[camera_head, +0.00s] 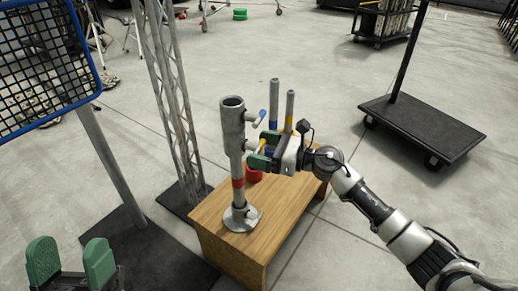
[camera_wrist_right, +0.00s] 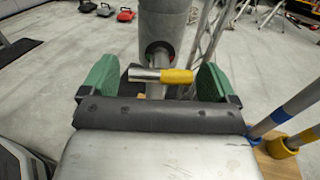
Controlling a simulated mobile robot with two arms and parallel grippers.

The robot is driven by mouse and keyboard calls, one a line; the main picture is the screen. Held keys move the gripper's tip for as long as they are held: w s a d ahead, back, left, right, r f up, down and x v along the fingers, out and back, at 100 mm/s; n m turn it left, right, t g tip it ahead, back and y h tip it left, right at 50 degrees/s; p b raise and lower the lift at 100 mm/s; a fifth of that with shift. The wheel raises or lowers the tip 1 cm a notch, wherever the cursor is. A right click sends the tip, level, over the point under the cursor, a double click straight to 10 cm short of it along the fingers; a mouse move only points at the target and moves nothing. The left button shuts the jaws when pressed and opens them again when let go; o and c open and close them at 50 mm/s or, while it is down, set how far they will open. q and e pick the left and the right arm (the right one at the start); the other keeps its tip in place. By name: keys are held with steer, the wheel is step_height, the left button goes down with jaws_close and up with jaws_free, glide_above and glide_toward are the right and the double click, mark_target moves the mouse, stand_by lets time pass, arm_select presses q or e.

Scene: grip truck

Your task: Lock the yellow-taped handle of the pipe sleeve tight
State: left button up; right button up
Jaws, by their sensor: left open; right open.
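The grey pipe sleeve (camera_head: 234,125) stands upright on a round-based stand on the wooden table. Its yellow-taped handle (camera_head: 262,146) sticks out on the right side, below a blue-taped handle (camera_head: 262,116). My right gripper (camera_head: 264,150) is open at the yellow-taped handle. In the right wrist view the handle (camera_wrist_right: 177,76) lies crosswise between the two green fingers of my right gripper (camera_wrist_right: 157,78), with a gap at each end. My left gripper (camera_head: 71,263) is open and empty at the lower left, away from the table.
On the wooden table (camera_head: 215,235), upright grey poles with blue and yellow bands (camera_head: 274,105) stand behind my right gripper. A red object (camera_head: 254,176) sits beside the stand. A lattice truss (camera_head: 172,100) rises left of the table. A black cart (camera_head: 424,128) stands at the right.

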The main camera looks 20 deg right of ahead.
steer(key=shift+w+a, duration=0.25)
steer(key=shift+a, duration=0.1)
steer(key=shift+c, duration=0.3)
